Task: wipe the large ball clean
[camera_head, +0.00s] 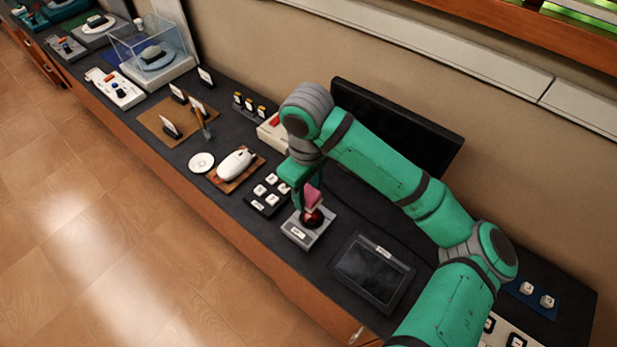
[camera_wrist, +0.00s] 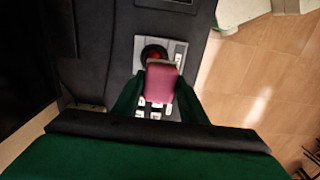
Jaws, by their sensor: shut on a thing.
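The large ball (camera_head: 313,217) is dark red and sits in a grey trackball base (camera_head: 298,233) near the front edge of the counter. In the wrist view the ball (camera_wrist: 153,53) shows just beyond the fingertips, partly covered. My gripper (camera_head: 305,197) is shut on a pink cloth-like block (camera_head: 313,197) and holds it right at the ball. In the wrist view my gripper (camera_wrist: 160,88) has a green finger on each side of the pink block (camera_wrist: 161,80). I cannot tell for sure whether the block touches the ball.
A keypad with white keys (camera_head: 262,205) stands just left of the base, and a flat dark tablet (camera_head: 372,272) just right. A black monitor (camera_head: 425,135) stands behind my arm. A white mouse (camera_head: 237,163) lies farther left. The floor in front is clear.

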